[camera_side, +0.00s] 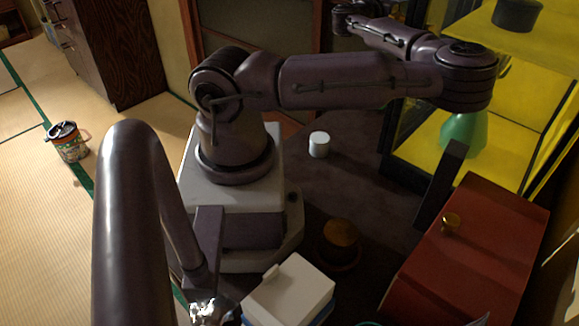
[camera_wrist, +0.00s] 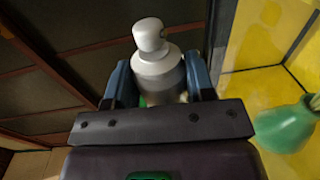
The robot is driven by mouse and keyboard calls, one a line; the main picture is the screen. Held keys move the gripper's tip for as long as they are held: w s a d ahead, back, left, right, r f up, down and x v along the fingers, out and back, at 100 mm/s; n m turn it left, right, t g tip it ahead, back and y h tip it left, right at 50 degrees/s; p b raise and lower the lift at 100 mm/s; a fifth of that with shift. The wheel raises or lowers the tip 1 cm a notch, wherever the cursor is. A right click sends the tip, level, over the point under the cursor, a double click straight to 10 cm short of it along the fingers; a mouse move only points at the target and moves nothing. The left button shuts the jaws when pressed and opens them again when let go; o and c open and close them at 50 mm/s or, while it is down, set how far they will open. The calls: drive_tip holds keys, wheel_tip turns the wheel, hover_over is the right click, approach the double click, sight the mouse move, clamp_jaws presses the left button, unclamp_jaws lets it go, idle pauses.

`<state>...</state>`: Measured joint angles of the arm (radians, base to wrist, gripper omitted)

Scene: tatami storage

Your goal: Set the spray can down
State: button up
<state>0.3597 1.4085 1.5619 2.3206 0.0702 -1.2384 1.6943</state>
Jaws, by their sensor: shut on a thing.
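The spray can (camera_wrist: 157,70), pale grey with a rounded white cap, stands up from between the fingers of my gripper (camera_wrist: 158,80) in the wrist view. The blue-grey fingers are shut on its body, one on each side. The lower part of the can is hidden behind the gripper's dark crossbar, with a bit of green showing there. In the side view I cannot make out the can or the fingers; my arm reaches to the upper right and folds back towards the yellow shelving. I cannot tell what surface lies below the can.
A green vase (camera_side: 463,132) stands on the yellow shelving (camera_side: 490,58), with a dark pot (camera_side: 517,14) above; the vase also shows in the wrist view (camera_wrist: 286,126). A red chest (camera_side: 470,255), a white-lidded box (camera_side: 290,290) and a small white cylinder (camera_side: 319,144) stand nearby.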

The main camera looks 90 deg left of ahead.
drive_tip(key=s+d+r, duration=0.3)
drive_tip(key=d+r, duration=0.4)
drive_tip(key=r, duration=0.5)
drive_tip(key=s+a+f+n+g+y, duration=0.5)
drive_tip(key=s+a+f+g, duration=0.15)
drive_tip(key=s+a, duration=0.2)
drive_tip(key=d+f+n+g+y, duration=0.1)
drive_tip(key=d+f+n+g, duration=0.15)
drive_tip(key=d+f, duration=0.6)
drive_tip(key=d+f+n+g, duration=0.1)
drive_tip(key=d+f+g, duration=0.3)
drive_tip(key=f, duration=0.7)
drive_tip(key=w+d+f+m+t+h, duration=0.2)
drive_tip(key=w+d+m+t, duration=0.15)
drive_tip(key=d+t, duration=0.35)
drive_tip(key=w+d+f+m+t+h, duration=0.15)
drive_tip(key=d+m+t, duration=0.25)
drive_tip(key=d, duration=0.5)
drive_tip(key=shift+h, duration=0.45)
drive_tip(key=shift+w+a+f, duration=0.15)
drive_tip(key=shift+f, duration=1)
drive_tip(key=shift+w+a+f, duration=0.1)
drive_tip(key=shift+f, duration=1)
drive_tip(key=shift+f, duration=0.15)
